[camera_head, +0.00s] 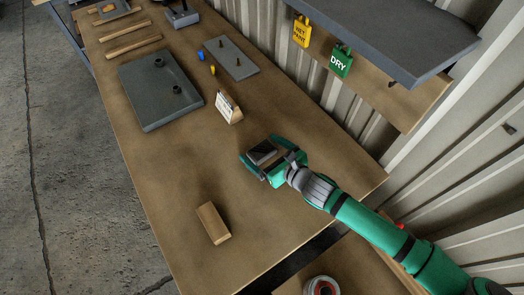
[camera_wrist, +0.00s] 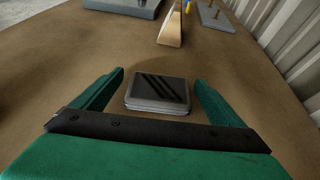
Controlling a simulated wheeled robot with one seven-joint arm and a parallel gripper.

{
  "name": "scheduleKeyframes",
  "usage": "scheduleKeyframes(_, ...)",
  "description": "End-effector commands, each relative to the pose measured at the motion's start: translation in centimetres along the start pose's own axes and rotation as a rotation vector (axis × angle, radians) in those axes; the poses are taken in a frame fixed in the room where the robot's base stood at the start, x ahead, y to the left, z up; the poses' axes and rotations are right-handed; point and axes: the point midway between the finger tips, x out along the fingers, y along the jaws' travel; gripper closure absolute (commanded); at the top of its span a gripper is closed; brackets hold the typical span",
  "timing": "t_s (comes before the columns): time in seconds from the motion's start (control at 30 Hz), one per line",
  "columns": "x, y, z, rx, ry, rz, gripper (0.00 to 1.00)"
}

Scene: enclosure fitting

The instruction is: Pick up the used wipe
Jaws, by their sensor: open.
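The used wipe (camera_wrist: 158,90) is a folded grey square pad with dark diagonal streaks on top. It lies flat on the brown workbench (camera_head: 165,200). In the head view the wipe (camera_head: 262,152) shows within the outline of my green gripper (camera_head: 259,149). In the wrist view my gripper (camera_wrist: 160,78) is open, one finger on each side of the wipe. Small gaps show between the wipe and both fingers. The wipe's near edge is in view, in front of the dark palm bar.
A wooden block (camera_head: 213,223) lies nearer the bench's front. Farther are a grey panel (camera_head: 160,88) and a pegged plate (camera_head: 231,58).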

Motion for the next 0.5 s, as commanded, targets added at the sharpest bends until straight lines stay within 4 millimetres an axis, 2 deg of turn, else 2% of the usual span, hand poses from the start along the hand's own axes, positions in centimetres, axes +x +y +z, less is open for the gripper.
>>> scheduleKeyframes(0.03, -0.01, 0.00, -0.01, 0.000, 0.000, 0.000, 0.10)
scheduleKeyframes(0.2, -0.02, 0.01, -0.01, 0.000, 0.000, 0.000, 0.51)
scheduleKeyframes(0.5, -0.05, 0.00, 0.03, 0.000, 0.000, 0.000, 0.52)
